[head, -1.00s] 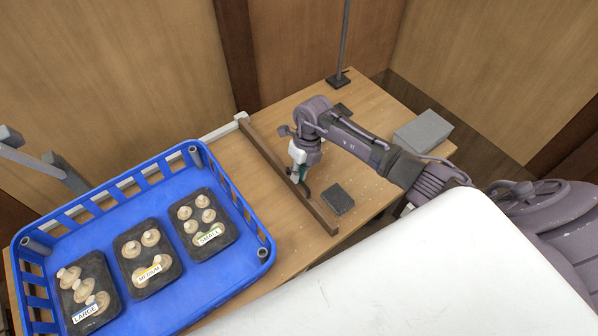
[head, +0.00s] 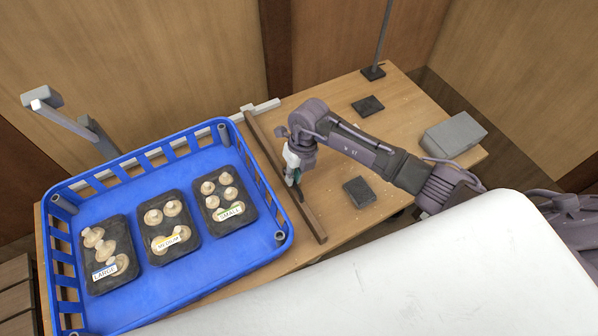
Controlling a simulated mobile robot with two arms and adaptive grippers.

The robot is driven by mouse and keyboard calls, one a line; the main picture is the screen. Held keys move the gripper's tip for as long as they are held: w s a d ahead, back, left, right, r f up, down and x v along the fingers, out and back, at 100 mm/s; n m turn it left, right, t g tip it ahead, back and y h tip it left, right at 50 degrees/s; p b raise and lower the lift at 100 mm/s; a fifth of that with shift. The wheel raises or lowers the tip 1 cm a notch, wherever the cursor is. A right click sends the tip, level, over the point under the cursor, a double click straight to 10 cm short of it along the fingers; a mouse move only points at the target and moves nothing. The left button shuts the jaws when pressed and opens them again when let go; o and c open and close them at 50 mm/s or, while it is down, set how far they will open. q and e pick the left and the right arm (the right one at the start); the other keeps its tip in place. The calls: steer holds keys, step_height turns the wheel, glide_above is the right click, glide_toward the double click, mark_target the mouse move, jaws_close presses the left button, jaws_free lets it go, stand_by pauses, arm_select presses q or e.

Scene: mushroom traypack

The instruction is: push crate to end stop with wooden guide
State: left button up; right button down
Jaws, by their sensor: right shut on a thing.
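The blue crate (head: 283,243) stands on the table at the left of the head view. It holds three dark trays of mushrooms, labelled LARGE (head: 92,284), MEDIUM (head: 157,259) and SMALL (head: 213,230). The long brown wooden guide (head: 312,222) lies along the crate's right side, with a narrow strip of bare table between them. My right gripper (head: 294,186) is shut on the guide near its middle; the fingertips are partly hidden. I cannot clearly identify the end stop. My left gripper is not in view.
A white rail (head: 266,106) runs along the table's back edge. A grey bracket (head: 62,117) rises behind the crate at left. Two dark pads (head: 360,191) (head: 368,106), a grey block (head: 453,134) and a thin post (head: 384,38) stand right of the guide.

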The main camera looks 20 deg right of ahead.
steer(key=c, duration=1.2)
jaws_free()
step_height(320, 180, up, 12)
steer(key=d, duration=0.2)
steer(key=shift+w+d, duration=0.2)
steer(key=shift+f, duration=0.1)
